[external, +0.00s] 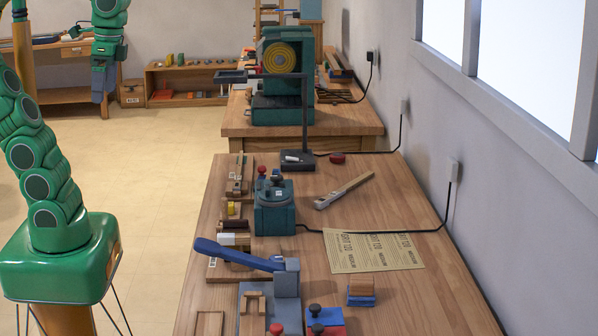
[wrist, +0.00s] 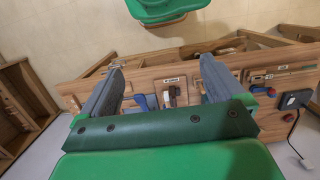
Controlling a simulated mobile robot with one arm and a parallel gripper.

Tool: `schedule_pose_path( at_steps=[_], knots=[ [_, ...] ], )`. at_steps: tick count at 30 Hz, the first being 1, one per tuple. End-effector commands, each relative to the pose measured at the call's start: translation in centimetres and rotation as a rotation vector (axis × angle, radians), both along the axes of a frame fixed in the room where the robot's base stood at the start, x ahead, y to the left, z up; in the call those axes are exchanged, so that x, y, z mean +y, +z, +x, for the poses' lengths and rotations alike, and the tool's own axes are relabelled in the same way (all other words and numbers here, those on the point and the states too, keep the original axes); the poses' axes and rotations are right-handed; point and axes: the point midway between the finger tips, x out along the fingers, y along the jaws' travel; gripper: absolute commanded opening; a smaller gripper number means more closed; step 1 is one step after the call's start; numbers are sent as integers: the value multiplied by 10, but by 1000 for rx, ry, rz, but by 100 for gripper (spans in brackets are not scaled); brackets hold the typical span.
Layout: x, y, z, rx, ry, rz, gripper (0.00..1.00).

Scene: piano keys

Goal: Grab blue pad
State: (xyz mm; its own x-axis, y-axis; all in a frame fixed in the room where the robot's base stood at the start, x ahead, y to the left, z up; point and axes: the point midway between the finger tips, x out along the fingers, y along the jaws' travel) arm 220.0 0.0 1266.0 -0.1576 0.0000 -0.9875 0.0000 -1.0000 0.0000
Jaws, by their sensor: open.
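A wooden block with a blue layer (external: 361,296) lies on the near bench, right of the grey clamp. A blue pad with a black knob (external: 324,316) sits at the bench's near edge, beside a red part. I cannot tell which of the two is the blue pad. My gripper (external: 103,84) hangs at the upper left over the floor, far from both and empty. In the wrist view my gripper (wrist: 161,66) has its two grey fingers wide apart. Small blue items (wrist: 141,102) show beyond them, too small to name.
The near bench (external: 400,200) holds a blue-handled clamp (external: 240,255), a green box with knobs (external: 274,208), a printed sheet (external: 372,252) and a wooden-handled tool (external: 344,191). A black cable runs to the wall. A green machine (external: 283,80) stands behind. Floor left of the bench is clear.

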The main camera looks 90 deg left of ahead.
Motion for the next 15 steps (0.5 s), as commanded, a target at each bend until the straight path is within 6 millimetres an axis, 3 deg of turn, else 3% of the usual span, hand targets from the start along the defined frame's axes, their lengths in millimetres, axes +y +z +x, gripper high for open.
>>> schedule_pose_path(
  at_steps=[2, 8, 15],
  knots=[
    [-1, 13, 2, -1, 3, -2, 96],
    [-16, 21, 36, -4, 93, -47, 96],
    [-39, 35, 88, 0, 223, -114, 96]
  ],
)
